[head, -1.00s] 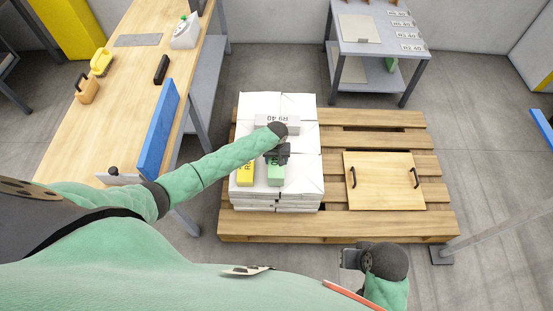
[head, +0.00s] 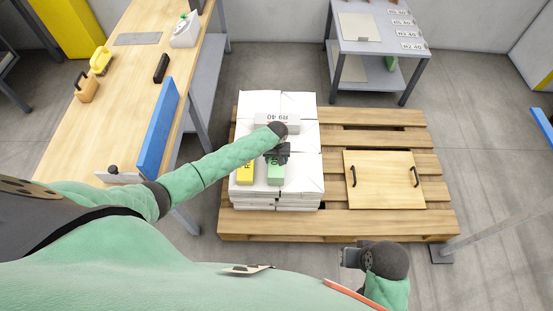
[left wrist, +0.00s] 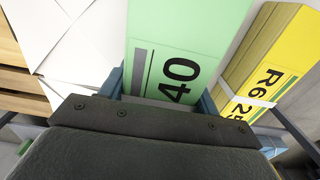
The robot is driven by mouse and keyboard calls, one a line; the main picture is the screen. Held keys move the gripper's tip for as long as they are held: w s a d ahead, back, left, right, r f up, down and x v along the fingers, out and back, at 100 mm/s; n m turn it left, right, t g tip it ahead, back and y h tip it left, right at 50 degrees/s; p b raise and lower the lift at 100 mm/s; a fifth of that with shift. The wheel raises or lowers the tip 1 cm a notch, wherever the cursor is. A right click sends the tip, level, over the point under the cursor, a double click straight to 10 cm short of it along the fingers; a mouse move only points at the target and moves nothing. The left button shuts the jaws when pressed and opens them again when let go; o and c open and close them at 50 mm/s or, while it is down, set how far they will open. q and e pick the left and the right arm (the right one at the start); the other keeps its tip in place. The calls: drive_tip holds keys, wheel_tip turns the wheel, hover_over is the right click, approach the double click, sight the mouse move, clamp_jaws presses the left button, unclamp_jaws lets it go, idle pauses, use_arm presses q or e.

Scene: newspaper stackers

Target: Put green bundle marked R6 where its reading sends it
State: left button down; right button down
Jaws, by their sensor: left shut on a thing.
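The green bundle (head: 275,175) lies on the left stack of white paper on the pallet. My left gripper (head: 277,158) is shut on its far end. In the left wrist view the green bundle (left wrist: 178,40) sits between the fingers, and its label shows "40"; the rest of the label is hidden. A yellow bundle (head: 245,174) lies just left of it; in the left wrist view the yellow bundle (left wrist: 270,60) reads "R6 25". A white bundle marked R9 40 (head: 270,124) lies on the stack beyond my gripper. My right gripper (head: 352,257) is empty, low in front of the pallet.
A wooden board with two black handles (head: 384,180) lies on the right of the pallet (head: 335,228). A grey table (head: 375,46) with several label cards and a green item below stands behind. A workbench (head: 120,90) with a blue panel (head: 159,128) stands left.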

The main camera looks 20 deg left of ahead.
use_arm(q)
drive_tip(key=shift+f, duration=0.1)
use_arm(e)
drive_tip(key=shift+a, duration=0.1)
use_arm(q)
drive_tip(key=c, duration=0.6)
unclamp_jaws()
drive_tip(key=o, duration=0.3)
use_arm(e)
drive_tip(key=shift+a, duration=0.2)
use_arm(q)
drive_tip(key=shift+f, duration=0.1)
use_arm(e)
drive_tip(key=shift+w, duration=0.15)
use_arm(q)
drive_tip(key=shift+r, duration=0.35)
wheel_tip(320, 180, up, 6)
drive_tip(key=shift+r+b, duration=0.1)
drive_tip(key=shift+b, duration=0.2)
drive_tip(key=shift+r, duration=0.55)
use_arm(e)
drive_tip(key=shift+a+f, duration=0.4)
drive_tip(key=shift+a, duration=0.05)
